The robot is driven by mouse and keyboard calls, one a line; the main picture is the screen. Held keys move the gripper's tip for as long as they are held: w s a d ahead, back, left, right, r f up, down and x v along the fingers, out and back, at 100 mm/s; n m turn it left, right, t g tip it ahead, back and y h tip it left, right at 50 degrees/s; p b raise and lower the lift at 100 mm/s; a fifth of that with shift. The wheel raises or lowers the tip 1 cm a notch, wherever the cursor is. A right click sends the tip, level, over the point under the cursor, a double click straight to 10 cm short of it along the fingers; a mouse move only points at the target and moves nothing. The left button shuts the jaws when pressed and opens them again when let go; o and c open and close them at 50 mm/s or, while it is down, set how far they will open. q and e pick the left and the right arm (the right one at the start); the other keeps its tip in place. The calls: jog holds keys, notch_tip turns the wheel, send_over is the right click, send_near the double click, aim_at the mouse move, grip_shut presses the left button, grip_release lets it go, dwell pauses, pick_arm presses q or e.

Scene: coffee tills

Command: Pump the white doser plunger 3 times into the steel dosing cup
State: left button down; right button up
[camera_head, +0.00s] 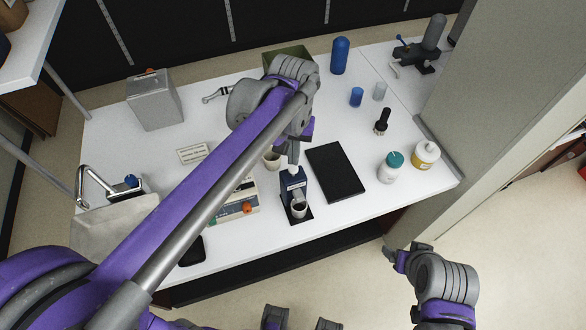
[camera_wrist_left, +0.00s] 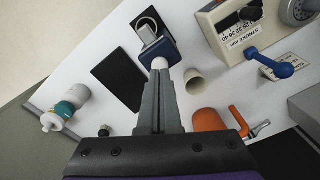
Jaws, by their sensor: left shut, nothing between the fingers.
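The dark blue doser (camera_head: 292,182) stands near the table's front edge; it also shows in the left wrist view (camera_wrist_left: 158,52). Its white plunger (camera_wrist_left: 160,63) shows at the fingertips of my left gripper (camera_wrist_left: 160,72). The steel dosing cup (camera_head: 299,209) sits at the doser's front, under its body, and shows in the left wrist view (camera_wrist_left: 147,27). My left gripper (camera_head: 293,158) is shut and empty, pointing down right above the plunger; I cannot tell if it touches. My right gripper (camera_head: 393,256) is off the table at lower right, its fingers unclear.
A black mat (camera_head: 336,172) lies right of the doser. White jars (camera_head: 390,167) stand at right. A grey wall (camera_head: 490,120) bounds the right side.

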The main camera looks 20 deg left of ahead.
aim_at(293, 168)
pick_arm(q)
jog(key=shift+f+b, duration=0.95)
jog(key=shift+f, duration=0.9)
jog(key=shift+r, duration=0.1)
pick_arm(e)
jog(key=shift+s+f, duration=0.2)
jog(key=shift+f, duration=0.45)
jog(key=shift+s+f, duration=0.2)
jog(key=shift+f, duration=0.4)
pick_arm(q)
jog(key=shift+r+p, duration=1.55)
jog(key=shift+r, duration=0.95)
pick_arm(e)
jog(key=shift+w+r, duration=0.25)
jog(key=shift+r, duration=0.4)
jog(key=shift+w+r, duration=0.2)
jog(key=shift+r, duration=0.5)
jog(key=shift+w+r, duration=0.25)
jog(key=shift+r, duration=0.4)
